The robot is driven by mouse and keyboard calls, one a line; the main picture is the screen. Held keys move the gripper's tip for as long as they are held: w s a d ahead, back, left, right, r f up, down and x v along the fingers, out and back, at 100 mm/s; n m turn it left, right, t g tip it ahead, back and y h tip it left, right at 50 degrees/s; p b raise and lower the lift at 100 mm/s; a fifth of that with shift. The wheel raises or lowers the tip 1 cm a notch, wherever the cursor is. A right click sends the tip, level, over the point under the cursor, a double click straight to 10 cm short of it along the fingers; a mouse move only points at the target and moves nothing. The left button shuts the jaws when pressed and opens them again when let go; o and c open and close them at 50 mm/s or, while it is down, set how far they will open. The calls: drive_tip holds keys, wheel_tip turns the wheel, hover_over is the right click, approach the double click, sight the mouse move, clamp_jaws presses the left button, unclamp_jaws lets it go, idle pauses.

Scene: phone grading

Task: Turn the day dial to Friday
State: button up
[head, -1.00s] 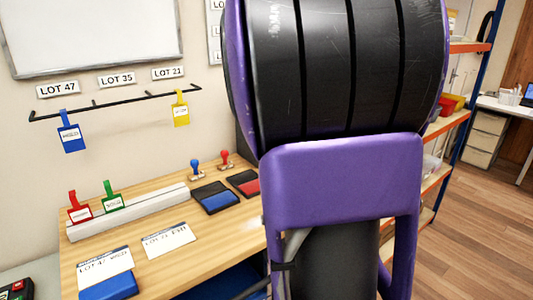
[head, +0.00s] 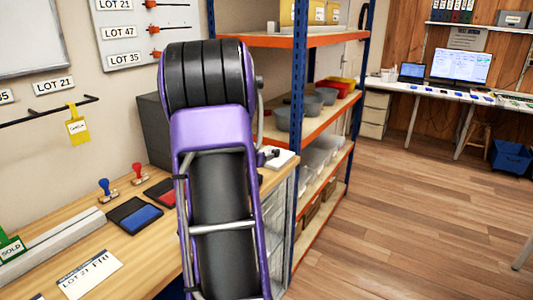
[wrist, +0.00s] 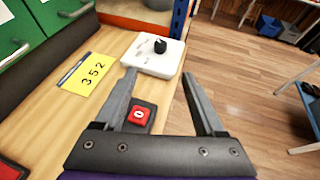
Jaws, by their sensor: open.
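A white dial plate with a black knob (wrist: 160,45) lies near the bench's right edge in the wrist view. Its markings are too small to read, so I cannot tell which day it points to. In the head view, part of the white plate (head: 280,159) shows just right of my arm. My arm hides the gripper in the head view.
A yellow card reading 352 (wrist: 87,75) lies left of the dial, by green drawers (wrist: 65,10). Orange-and-blue shelving (head: 318,125) stands beyond the bench; open floor is at right.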

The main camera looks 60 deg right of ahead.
sight(275, 151)
drive_tip(key=p+x, duration=0.1)
drive_tip(key=x, duration=1.6)
drive_tip(key=shift+s+d+f+p, duration=0.1)
drive_tip(key=shift+d+f+p, duration=0.05)
drive_tip(key=shift+f+p, duration=0.15)
drive_tip(key=shift+c, duration=0.2)
clamp_jaws()
